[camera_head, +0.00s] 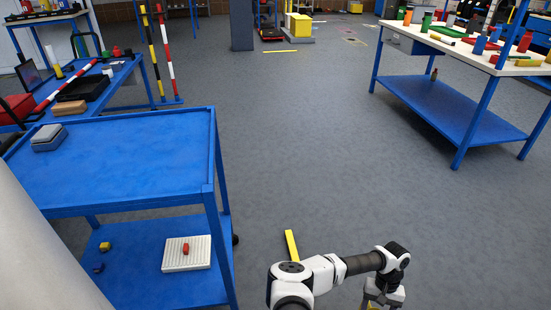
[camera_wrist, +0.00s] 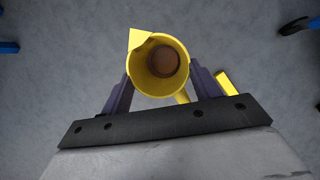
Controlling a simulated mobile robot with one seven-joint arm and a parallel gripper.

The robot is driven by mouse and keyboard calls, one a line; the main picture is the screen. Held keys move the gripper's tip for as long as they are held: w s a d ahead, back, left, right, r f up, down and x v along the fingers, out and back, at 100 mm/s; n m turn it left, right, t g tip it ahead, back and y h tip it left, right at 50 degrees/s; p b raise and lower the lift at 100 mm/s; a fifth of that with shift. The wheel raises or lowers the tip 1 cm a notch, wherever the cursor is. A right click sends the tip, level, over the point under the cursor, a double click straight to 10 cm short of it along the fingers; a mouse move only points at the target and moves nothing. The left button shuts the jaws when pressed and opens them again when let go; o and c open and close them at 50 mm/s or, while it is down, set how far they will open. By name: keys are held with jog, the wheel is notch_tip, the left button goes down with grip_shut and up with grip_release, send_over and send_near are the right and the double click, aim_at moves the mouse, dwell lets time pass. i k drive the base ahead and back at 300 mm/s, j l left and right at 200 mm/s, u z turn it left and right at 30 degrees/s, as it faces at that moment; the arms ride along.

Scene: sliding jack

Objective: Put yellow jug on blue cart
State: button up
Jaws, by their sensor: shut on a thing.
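The yellow jug (camera_wrist: 137,78) shows from above in the wrist view, with its spout toward the upper left and a brown round area inside. My gripper (camera_wrist: 160,84) has one finger on each side of the jug and is shut on it. The blue cart (camera_head: 115,165) stands at the left, with an upper tray and a lower shelf. A grey box (camera_head: 48,138) sits at the far left of its upper tray; the rest of that tray is bare.
The cart's lower shelf holds a white block (camera_head: 187,262) with a red piece on it. A yellow strip (camera_head: 291,246) lies on the floor between cart and arm. A blue workbench (camera_head: 450,112) with several items stands at the right. The middle floor is clear.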

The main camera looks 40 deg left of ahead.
aim_at(91, 171)
jog(key=k+j+u, duration=0.1)
jog(key=k+u, duration=0.2)
jog(key=k+j+u, duration=0.3)
jog(key=l+u, duration=0.1)
jog(key=u, duration=0.35)
jog(key=l+u, duration=0.1)
jog(key=u, duration=0.3)
